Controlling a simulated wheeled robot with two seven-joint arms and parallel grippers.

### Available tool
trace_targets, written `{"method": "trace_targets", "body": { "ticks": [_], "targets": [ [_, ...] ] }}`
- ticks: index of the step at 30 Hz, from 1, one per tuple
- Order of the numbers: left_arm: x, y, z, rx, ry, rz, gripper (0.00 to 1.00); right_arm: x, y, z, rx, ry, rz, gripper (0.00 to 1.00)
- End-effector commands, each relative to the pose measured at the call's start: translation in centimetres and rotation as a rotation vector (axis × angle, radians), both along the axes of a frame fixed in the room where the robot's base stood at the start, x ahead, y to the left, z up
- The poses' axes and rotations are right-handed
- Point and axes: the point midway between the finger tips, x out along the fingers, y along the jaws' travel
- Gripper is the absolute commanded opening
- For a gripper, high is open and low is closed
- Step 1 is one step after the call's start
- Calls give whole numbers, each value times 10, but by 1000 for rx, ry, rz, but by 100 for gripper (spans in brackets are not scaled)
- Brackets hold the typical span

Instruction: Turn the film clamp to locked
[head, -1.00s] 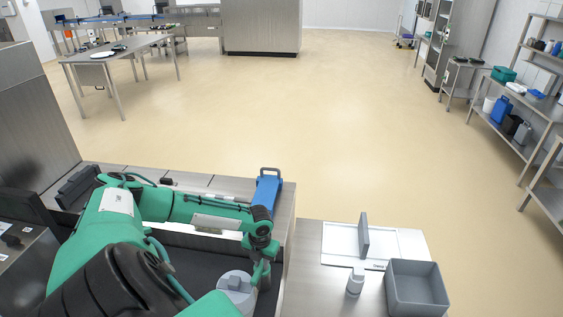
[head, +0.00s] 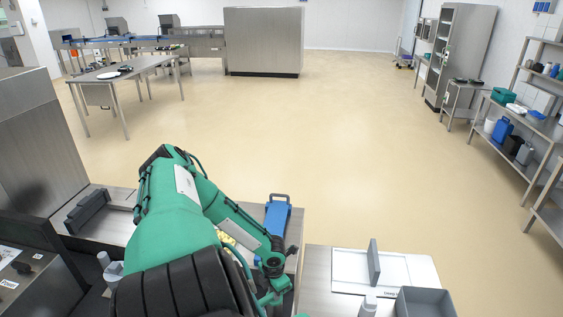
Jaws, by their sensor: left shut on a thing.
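My left arm comes in from the left across the steel machine (head: 112,228). My left gripper (head: 271,296) is at the machine's right end, in front of a blue part with a loop handle (head: 278,217). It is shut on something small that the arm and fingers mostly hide. I cannot make out the film clamp for certain or read its position. A black knob (head: 22,267) sits on a panel at the lower left, well apart from the gripper. My right gripper is not in view.
Right of the machine, a steel table holds a white board with an upright grey plate (head: 374,262), a pale bottle (head: 368,306) and a grey bin (head: 425,301). A narrow gap separates the table from the machine. Open floor lies beyond.

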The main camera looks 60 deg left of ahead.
Motion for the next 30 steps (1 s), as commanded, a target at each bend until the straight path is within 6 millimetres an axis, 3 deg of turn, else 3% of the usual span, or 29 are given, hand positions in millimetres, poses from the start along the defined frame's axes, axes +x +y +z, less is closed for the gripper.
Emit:
{"method": "trace_targets", "body": {
  "ticks": [11,12,15,25,30],
  "targets": [
    [0,2,1,3,-5,-8,0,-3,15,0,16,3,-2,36],
    [0,2,1,4,-4,-8,22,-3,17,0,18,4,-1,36],
    [0,2,1,3,-4,-7,40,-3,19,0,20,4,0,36],
    [-1,1,2,1,-2,-6,40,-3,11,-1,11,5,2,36],
    [-1,2,15,2,-2,-6,40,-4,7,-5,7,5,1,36]
  ]
}}
